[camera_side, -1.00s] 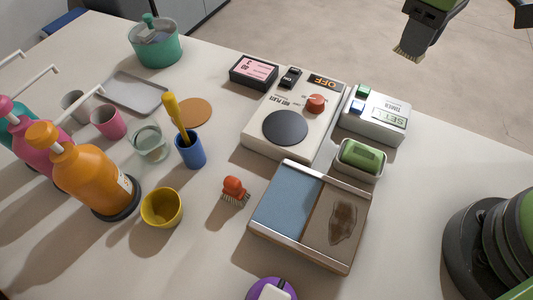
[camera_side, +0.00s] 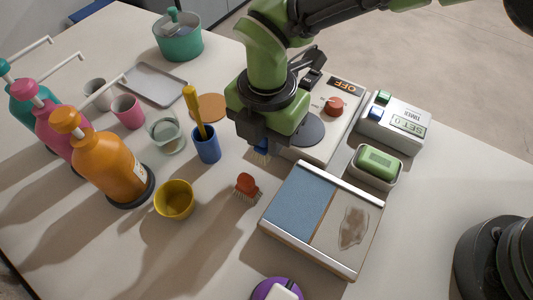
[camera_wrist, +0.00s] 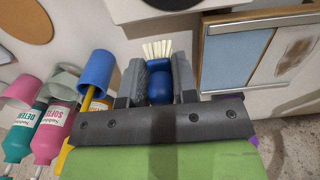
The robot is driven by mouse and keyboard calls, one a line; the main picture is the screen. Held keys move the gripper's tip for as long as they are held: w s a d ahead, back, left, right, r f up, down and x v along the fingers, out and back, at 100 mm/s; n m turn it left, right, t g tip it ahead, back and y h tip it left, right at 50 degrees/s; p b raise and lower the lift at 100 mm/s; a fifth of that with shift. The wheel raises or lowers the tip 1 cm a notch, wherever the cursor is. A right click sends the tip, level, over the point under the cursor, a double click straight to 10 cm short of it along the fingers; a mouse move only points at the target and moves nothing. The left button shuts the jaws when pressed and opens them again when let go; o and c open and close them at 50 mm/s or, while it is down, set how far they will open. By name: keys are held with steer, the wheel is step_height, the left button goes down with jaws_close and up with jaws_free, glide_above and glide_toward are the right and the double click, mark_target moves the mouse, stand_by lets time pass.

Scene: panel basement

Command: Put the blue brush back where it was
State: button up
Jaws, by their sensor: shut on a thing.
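The blue brush (camera_wrist: 160,86) is between the two fingers of my gripper (camera_wrist: 157,78), which is shut on it. In the wrist view its pale bristles point away from the gripper. In the side view the blue brush (camera_side: 262,146) shows below my gripper (camera_side: 261,144), bristles down, above the table between the blue cup and the hot plate. The gripper hides part of its handle. I cannot tell whether the bristles touch the table. A red brush (camera_side: 247,187) stands bristles down on the table nearby.
The blue cup (camera_side: 207,147) with a yellow tool is left of my gripper; the hot plate (camera_side: 348,112) is right. The two-panel board (camera_side: 297,201) and yellow cup (camera_side: 175,200) are nearer the camera. Bare table (camera_side: 215,245) lies in front.

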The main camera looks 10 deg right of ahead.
mark_target(267, 166)
steer(key=shift+f, duration=2.6)
steer(key=shift+f, duration=0.1)
steer(key=o, duration=1)
steer(key=shift+c, duration=0.2)
step_height(267, 166, up, 12)
steer(key=shift+r, duration=0.15)
steer(key=shift+w, duration=0.1)
